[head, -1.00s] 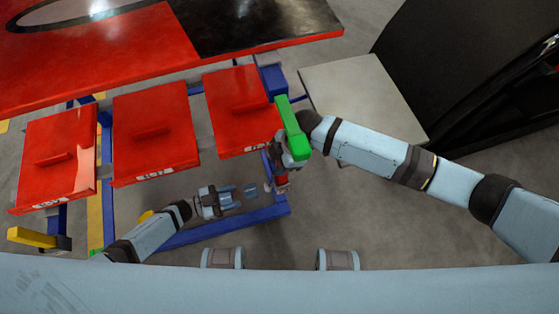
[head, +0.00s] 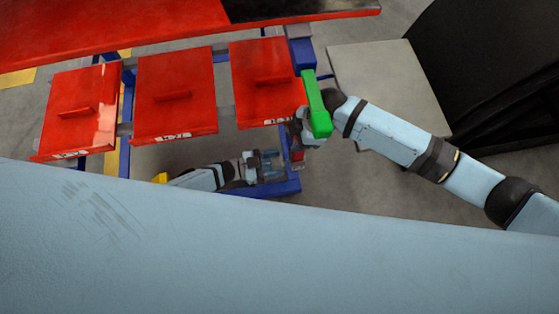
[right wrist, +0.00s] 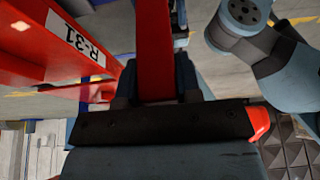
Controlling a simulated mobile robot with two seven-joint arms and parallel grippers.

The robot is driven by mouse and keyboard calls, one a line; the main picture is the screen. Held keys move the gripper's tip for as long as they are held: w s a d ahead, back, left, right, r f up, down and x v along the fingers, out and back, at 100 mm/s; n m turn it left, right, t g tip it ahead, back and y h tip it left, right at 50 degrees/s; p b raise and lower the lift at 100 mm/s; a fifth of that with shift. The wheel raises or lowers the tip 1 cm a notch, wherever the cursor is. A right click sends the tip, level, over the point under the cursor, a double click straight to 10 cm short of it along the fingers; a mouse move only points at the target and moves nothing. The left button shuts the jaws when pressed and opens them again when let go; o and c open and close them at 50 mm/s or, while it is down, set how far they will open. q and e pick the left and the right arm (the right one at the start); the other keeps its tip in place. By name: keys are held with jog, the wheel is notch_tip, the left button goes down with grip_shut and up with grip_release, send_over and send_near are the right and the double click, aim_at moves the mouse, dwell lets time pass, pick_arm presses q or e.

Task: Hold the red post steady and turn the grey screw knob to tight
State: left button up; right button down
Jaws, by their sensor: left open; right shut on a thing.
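The red post (right wrist: 154,45) runs down between the jaws of my right gripper (right wrist: 155,88) in the right wrist view. This gripper is shut on it. In the head view a short part of the post (head: 297,152) shows below my right gripper (head: 303,126), at the right end of the blue frame. My left gripper (head: 270,164) is open and empty. Its fingers point right toward the post, with a small gap between. I cannot make out the grey screw knob in either view; it may be hidden or too small.
A panel labelled R-31 (right wrist: 62,40) is close beside my right gripper. A pale grey platform (head: 380,80) lies behind my right arm.

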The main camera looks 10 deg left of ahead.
pick_arm(q)
jog(key=shift+x, duration=0.85)
jog(key=c, duration=0.9)
jog(key=shift+m, duration=0.4)
jog(key=m, duration=1.2)
jog(key=shift+m, duration=0.4)
